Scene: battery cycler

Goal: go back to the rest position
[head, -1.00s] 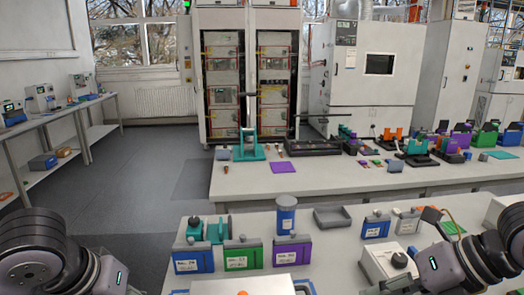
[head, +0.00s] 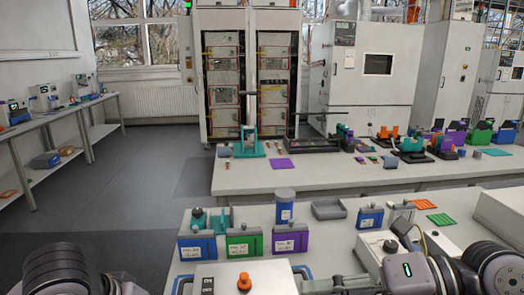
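In the head view my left arm shows at the bottom left corner; its gripper is out of frame. My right arm shows at the bottom right, its dark links reaching over the near table. No task object is visibly held by either arm.
The near table (head: 345,262) bears a blue box (head: 197,246), a green box (head: 244,243), a purple box (head: 290,239), a blue canister (head: 285,207), a grey tray (head: 328,209) and an orange-knobbed box (head: 245,281). A second table (head: 330,178) stands behind. Dark floor (head: 105,210) is clear at left.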

